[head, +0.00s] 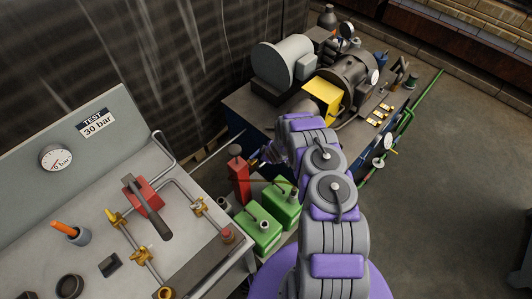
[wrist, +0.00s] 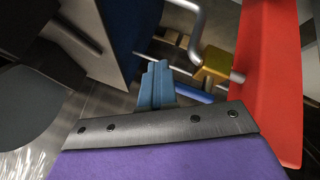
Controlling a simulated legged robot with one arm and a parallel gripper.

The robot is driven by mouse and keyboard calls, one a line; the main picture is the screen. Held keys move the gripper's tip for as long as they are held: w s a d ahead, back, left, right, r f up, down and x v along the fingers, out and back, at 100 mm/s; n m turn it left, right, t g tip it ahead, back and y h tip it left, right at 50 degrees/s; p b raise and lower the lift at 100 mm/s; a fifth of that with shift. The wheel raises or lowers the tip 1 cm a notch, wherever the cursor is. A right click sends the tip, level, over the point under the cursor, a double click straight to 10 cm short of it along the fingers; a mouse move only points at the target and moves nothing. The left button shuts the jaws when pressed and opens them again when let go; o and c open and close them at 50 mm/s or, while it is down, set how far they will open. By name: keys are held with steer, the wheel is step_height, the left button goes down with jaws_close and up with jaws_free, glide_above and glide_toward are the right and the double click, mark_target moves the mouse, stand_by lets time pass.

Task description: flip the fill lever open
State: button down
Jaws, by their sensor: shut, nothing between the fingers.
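In the wrist view my gripper (wrist: 156,78) is shut and empty, its blue fingers together. Just beyond and right of the fingertips is a brass block (wrist: 213,66), with a bent grey rod (wrist: 193,28) rising from it. The rod may be the fill lever; I cannot tell for sure. The block sits beside a tall red body (wrist: 268,75). In the head view my gripper (head: 256,162) is beside the red post (head: 240,180), low between the bench and the machine table. The brass block is too small or hidden to make out there. Contact with the rod is not visible.
Green cans (head: 262,228) stand below my arm. The grey test bench (head: 90,215) with a gauge, brass valves and a red block (head: 142,195) is at left. A motor (head: 349,78) and yellow guard (head: 322,98) are on the machine table behind. Open floor lies at right.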

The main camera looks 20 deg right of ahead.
steer(key=shift+w+a+r, duration=0.25)
steer(key=shift+a+r, duration=0.05)
steer(key=p+v, duration=0.2)
steer(key=v, duration=1.5)
steer(key=shift+s+d, duration=0.25)
steer(key=shift+d, duration=0.05)
steer(key=shift+d+f, duration=0.1)
steer(key=shift+f, duration=0.05)
